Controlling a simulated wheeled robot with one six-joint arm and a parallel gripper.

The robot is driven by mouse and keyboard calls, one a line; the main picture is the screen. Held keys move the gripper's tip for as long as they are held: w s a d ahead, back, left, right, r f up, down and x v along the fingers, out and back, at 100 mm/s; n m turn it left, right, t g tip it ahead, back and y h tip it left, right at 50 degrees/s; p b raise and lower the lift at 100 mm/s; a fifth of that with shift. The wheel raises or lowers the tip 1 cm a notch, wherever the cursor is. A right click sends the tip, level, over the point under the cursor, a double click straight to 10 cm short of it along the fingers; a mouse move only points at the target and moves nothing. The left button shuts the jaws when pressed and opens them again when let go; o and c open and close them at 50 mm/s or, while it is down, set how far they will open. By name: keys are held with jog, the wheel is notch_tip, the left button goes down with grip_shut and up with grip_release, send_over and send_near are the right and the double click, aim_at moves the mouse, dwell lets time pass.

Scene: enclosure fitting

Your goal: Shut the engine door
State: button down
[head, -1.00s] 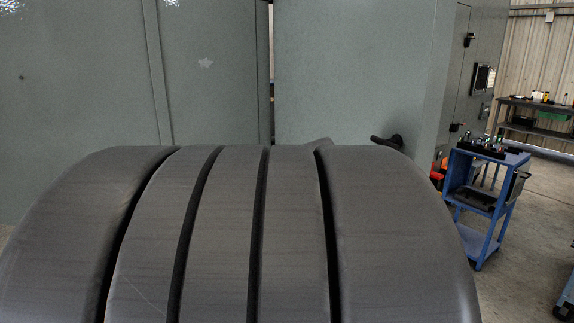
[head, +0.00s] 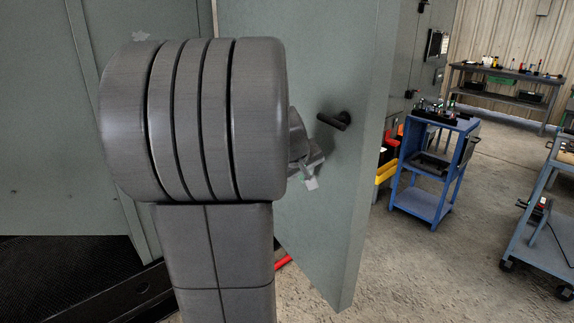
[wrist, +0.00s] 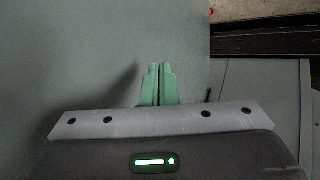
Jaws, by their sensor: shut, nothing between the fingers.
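The engine door (head: 345,225) is a tall grey-green panel standing ajar in the head view, its right edge towards me and its lower edge above the floor. A black lever handle (head: 335,121) sits on its face near that edge. My gripper (head: 311,183) is partly hidden behind my arm, in front of the door face, below and left of the handle. In the wrist view the green fingers of my gripper (wrist: 159,68) are shut together and empty, pointing along or at the door face (wrist: 75,55). I cannot tell whether they touch it.
A grey-green enclosure wall (head: 40,140) stands at left. A blue cart (head: 425,200) with bottles and yellow bins (head: 386,172) stand right of the door. A workbench (head: 505,80) and another cart (head: 545,235) are farther right. Concrete floor (head: 430,280) is open at lower right.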

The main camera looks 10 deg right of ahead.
aim_at(315, 170)
jog(key=shift+w+d+r+p, duration=0.1)
jog(key=shift+w+d+p, duration=0.15)
jog(key=shift+d, duration=0.55)
jog(key=shift+w+d+r+p, duration=0.1)
jog(key=shift+w+d, duration=0.15)
jog(key=shift+d, duration=0.55)
